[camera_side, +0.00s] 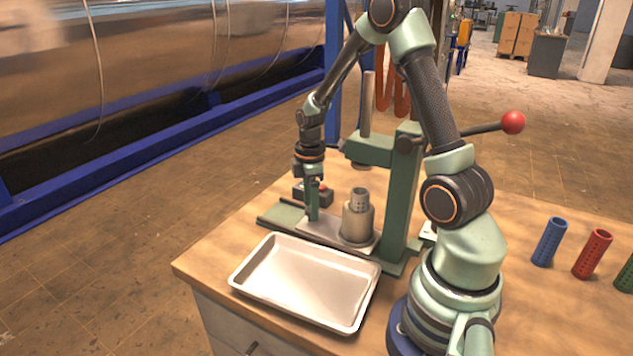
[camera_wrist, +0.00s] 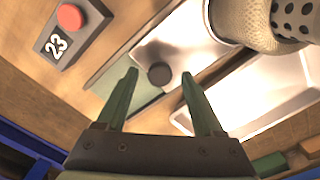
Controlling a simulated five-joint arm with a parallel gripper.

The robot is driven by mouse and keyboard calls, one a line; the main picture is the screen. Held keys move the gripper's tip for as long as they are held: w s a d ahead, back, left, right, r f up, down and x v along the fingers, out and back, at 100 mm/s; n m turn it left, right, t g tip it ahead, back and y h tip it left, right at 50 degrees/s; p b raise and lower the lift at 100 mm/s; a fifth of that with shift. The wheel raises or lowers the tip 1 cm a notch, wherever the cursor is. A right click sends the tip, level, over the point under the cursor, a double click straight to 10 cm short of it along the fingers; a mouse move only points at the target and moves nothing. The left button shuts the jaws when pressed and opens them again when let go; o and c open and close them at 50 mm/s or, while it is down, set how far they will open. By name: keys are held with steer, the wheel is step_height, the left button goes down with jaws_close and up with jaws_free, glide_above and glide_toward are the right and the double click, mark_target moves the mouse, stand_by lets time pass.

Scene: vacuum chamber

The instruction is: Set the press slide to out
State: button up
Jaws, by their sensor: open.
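The green press (camera_side: 400,195) stands on the bench with its ram above. Its slide (camera_side: 318,230) is a silver plate on a green rail (camera_side: 282,213), and the rail's left end is bare. The slide carries a metal cup (camera_side: 357,221) with a perforated sleeve (camera_side: 360,196) standing in it, roughly below the ram. My gripper (camera_side: 312,215) is open and points down at the slide's left end. In the wrist view, the slide's dark round knob (camera_wrist: 160,76) shows between my open fingertips; I cannot tell whether they touch it. The fingers hide the knob in the side view.
A metal tray (camera_side: 305,284) lies in front of the press. A box with a red button (camera_wrist: 69,17), marked 23, stands behind the rail. The press lever with a red ball (camera_side: 513,122) sticks out right. Blue (camera_side: 549,242) and red (camera_side: 592,254) perforated sleeves stand at right.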

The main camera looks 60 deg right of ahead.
steer(key=shift+f, duration=0.25)
jaws_close()
steer(key=shift+r, duration=0.1)
stand_by(1.2)
